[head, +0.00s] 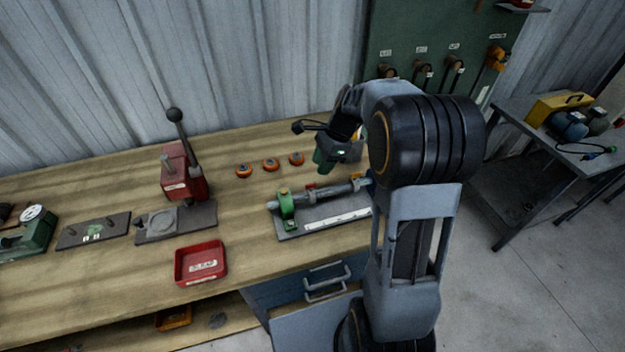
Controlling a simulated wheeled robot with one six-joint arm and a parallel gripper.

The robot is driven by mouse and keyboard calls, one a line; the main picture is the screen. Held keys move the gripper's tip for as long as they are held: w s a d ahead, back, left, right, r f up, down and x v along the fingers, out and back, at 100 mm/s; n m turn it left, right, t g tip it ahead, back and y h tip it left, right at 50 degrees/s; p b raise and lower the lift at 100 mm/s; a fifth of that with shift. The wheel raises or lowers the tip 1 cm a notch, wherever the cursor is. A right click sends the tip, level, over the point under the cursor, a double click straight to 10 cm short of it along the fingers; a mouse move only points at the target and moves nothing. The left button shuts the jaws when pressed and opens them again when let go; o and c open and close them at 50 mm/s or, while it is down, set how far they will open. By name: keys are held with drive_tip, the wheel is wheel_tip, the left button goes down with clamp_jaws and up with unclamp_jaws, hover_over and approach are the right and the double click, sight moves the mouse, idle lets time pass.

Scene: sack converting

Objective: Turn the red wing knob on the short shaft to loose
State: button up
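A short grey shaft (328,196) lies on a dark base plate (290,234) near the bench's right end. A green block (287,205) with a yellowish top holds its left end. A small red part (310,186), which looks like the red wing knob, sits at the shaft's middle; its angle is too small to read. An orange part (356,178) is farther right, partly behind my arm. My gripper (325,160) hangs above and slightly behind the shaft, apart from the red part. Its fingers are too small and dark to tell open from shut.
Several orange-and-dark rings, one here (270,165), lie behind the shaft. A red press (184,172) with a tall lever (186,132) stands left. A red labelled tray (201,263) is at the front.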

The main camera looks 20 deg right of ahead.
sight(311, 184)
drive_tip(key=x, duration=0.7)
drive_tip(key=shift+a+f+p, duration=0.1)
drive_tip(key=shift+f+p, duration=0.05)
drive_tip(key=shift+p, duration=0.15)
clamp_jaws()
